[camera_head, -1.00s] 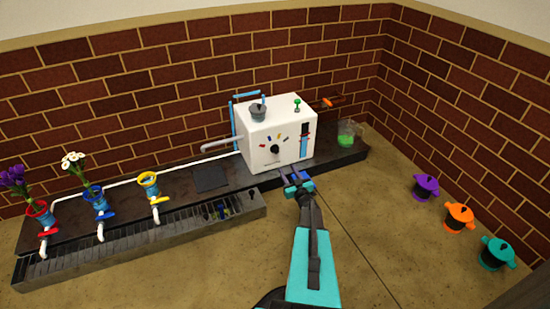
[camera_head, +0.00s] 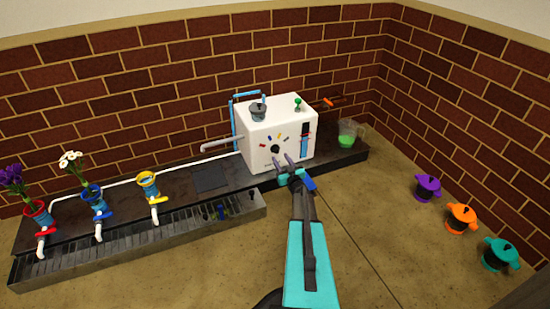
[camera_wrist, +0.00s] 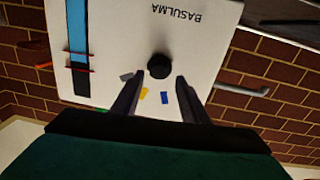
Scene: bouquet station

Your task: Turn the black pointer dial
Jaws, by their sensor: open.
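The black pointer dial (camera_head: 275,149) is on the front face of the white machine box (camera_head: 262,161), with small coloured marks fanned above it. In the wrist view the dial (camera_wrist: 159,66) shows as a dark round knob, just beyond the fingertips and between their lines. My gripper (camera_head: 287,160) is open and empty in front of the box, a little right of and below the dial in the head view. Both fingers (camera_wrist: 158,80) point at the panel in the wrist view. I cannot tell whether a fingertip touches it. The dial's pointer direction is too small to tell.
A grey spout (camera_head: 219,145) sticks out left of the box. A jug of green liquid (camera_head: 347,135) stands to its right. Flower holders (camera_head: 148,184) line the left counter. Several lidded pots (camera_head: 461,217) stand on the right floor. The floor between is free.

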